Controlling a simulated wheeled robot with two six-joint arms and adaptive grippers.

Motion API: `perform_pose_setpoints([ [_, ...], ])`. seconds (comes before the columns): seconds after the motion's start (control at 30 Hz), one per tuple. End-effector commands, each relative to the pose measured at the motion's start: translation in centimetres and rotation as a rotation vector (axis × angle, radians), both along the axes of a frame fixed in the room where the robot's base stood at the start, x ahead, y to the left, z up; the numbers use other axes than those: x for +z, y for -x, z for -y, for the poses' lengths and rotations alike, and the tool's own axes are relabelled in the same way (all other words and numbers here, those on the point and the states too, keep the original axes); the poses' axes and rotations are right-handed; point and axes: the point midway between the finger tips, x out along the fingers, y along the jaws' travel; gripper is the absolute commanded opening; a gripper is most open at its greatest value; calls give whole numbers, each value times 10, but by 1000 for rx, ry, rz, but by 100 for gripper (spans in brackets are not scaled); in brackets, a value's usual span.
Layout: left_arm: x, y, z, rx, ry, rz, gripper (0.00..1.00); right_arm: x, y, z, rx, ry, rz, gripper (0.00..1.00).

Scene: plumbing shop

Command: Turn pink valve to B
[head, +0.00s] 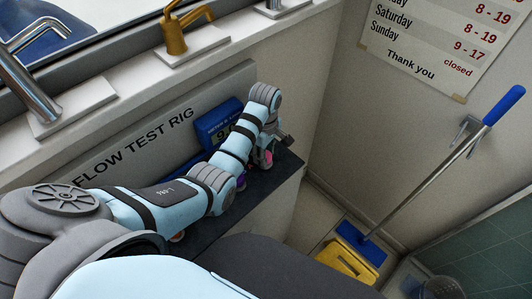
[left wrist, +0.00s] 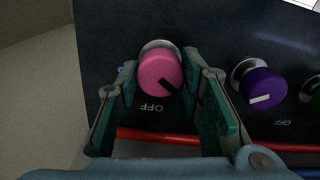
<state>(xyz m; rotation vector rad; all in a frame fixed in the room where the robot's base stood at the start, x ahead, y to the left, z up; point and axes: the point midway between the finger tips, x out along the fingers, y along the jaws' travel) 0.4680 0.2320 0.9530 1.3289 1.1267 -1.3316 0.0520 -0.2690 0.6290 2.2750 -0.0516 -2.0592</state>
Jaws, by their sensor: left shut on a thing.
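The pink valve (left wrist: 160,73) is a round knob on the dark panel in the left wrist view, with a black pointer mark toward its lower right. An OFF label (left wrist: 152,107) sits just below it. No letter B is readable. In the head view only a bit of the pink valve (head: 268,157) shows behind my gripper. My left gripper (head: 263,150) is at the far end of the rig, with its fingers on both sides of the pink valve, shut on it. My right gripper is not in view.
A purple valve (left wrist: 262,87) with a white mark is right of the pink one, and a green one (left wrist: 315,92) is cut off at the edge. A red pipe (left wrist: 160,136) runs below. A blue display box (head: 217,124) stands behind my left arm. A mop (head: 440,165) leans nearby.

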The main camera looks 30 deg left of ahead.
Motion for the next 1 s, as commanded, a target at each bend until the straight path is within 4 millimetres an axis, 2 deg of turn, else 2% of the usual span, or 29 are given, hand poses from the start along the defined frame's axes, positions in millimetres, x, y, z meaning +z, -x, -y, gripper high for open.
perform_pose_setpoints([
  [0.27, 0, 0, 0, -194, -1, 0, 6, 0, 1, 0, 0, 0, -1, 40],
  [1.0, 1, -1, -1, -895, 0, 2, 6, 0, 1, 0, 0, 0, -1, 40],
])
